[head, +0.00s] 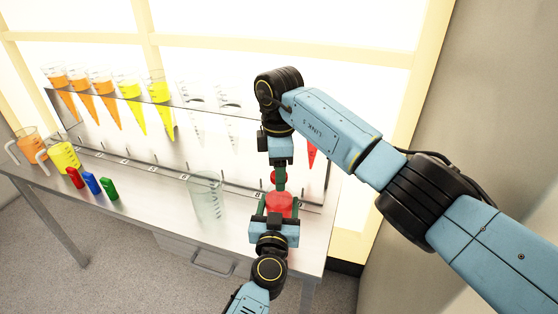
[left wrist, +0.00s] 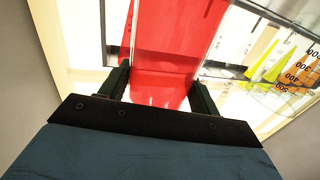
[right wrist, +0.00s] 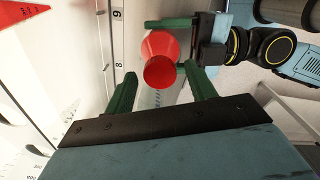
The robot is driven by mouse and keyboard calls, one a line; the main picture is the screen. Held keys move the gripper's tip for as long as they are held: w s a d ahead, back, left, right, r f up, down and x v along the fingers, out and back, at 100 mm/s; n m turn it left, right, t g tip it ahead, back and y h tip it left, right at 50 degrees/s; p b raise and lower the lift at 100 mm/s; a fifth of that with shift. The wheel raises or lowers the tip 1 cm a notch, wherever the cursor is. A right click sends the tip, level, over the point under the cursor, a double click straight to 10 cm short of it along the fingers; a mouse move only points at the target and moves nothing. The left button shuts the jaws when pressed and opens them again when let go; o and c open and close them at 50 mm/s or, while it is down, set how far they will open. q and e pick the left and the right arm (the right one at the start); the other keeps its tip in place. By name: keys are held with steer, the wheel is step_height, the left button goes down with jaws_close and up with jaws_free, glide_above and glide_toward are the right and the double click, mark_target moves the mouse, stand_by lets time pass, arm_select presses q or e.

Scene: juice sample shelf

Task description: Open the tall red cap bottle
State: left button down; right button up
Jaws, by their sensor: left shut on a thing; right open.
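The tall red cap bottle (head: 280,205) stands near the table's right front, its body filled with red. My left gripper (left wrist: 162,90) is shut on its body, a finger on each side. In the right wrist view, its round red cap (right wrist: 159,72) faces the camera, with the sloping red shoulder (right wrist: 159,45) behind it. My right gripper (right wrist: 162,90) is open, pointing down from above, with its fingers apart on either side of the cap. I see a gap between the cap and each finger. In the head view, the right gripper (head: 279,180) partly hides the bottle top.
A clear empty beaker (head: 207,198) stands left of the bottle. A glass rack (head: 100,125) with several coloured cones runs along the back. Red, blue and green markers (head: 91,183), a yellow beaker (head: 65,157) and an orange beaker (head: 32,143) are at the left.

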steer(key=c, duration=1.1)
steer(key=o, duration=1.1)
steer(key=shift+o, duration=0.2)
step_height(320, 180, up, 8)
steer(key=shift+f, duration=0.1)
steer(key=shift+c, duration=0.2)
steer(key=shift+f, duration=3.95)
